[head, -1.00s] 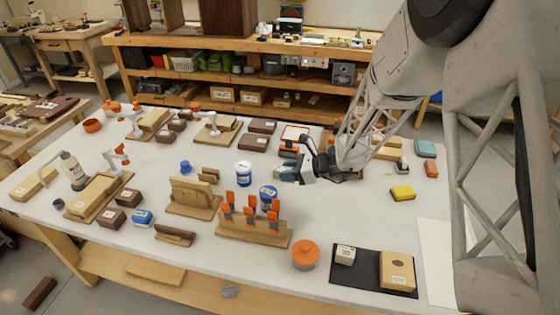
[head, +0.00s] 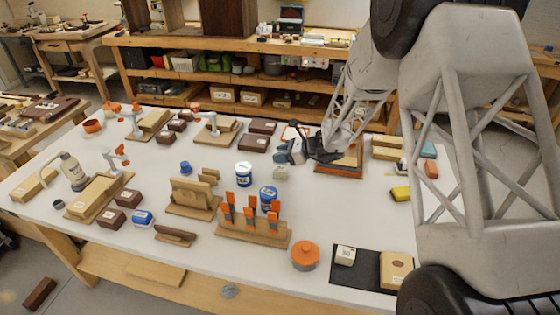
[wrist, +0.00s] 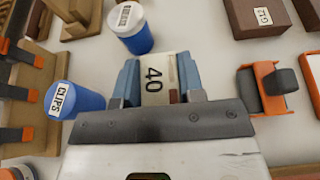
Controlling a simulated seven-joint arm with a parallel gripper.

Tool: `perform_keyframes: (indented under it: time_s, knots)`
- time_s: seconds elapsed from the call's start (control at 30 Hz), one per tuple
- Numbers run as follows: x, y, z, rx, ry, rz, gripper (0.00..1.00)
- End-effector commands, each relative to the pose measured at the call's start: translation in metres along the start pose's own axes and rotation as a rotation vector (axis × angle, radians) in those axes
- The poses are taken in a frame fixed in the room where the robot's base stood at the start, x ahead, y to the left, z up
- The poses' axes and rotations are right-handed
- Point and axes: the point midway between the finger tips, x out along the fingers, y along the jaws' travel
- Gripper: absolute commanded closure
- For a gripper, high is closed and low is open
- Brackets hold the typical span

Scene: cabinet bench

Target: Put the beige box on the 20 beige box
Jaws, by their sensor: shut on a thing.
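A beige box marked 40 (wrist: 155,68) is between the blue-grey fingers of my gripper (wrist: 157,85) in the wrist view. In the head view it shows as a small pale block (head: 280,173) below my gripper (head: 291,155), near the blue-and-white cup. Whether it touches the table is unclear. A larger beige box (head: 396,270) lies on the black mat (head: 343,276) at the front right, partly hidden by my arm. A small pale box (head: 345,254) is on the same mat. Their labels are too small to read.
Two blue cups (head: 244,174) (head: 268,198) and a wooden rack with orange-handled tools (head: 240,228) stand left of the gripper. An orange round container (head: 305,256) sits left of the mat. The table between gripper and mat is mostly clear.

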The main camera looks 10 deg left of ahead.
Motion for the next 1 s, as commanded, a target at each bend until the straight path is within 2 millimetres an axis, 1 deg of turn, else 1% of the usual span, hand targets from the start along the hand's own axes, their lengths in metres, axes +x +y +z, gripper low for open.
perform_keyframes:
  time_s: [0.27,0.43,0.6,0.7,0.8,1.0]
  knots:
    - [0.000,0.000,0.000,0.000,0.000,0.000,0.90]
    - [0.004,-0.008,0.001,0.000,0.000,0.000,0.90]
    - [0.012,-0.007,-0.019,0.003,0.001,0.001,0.90]
    - [0.015,-0.008,-0.026,0.000,0.000,-0.001,0.90]
    - [0.017,-0.008,-0.031,0.000,0.000,-0.001,0.90]
    - [0.017,-0.008,-0.031,-0.001,0.000,-0.001,0.90]
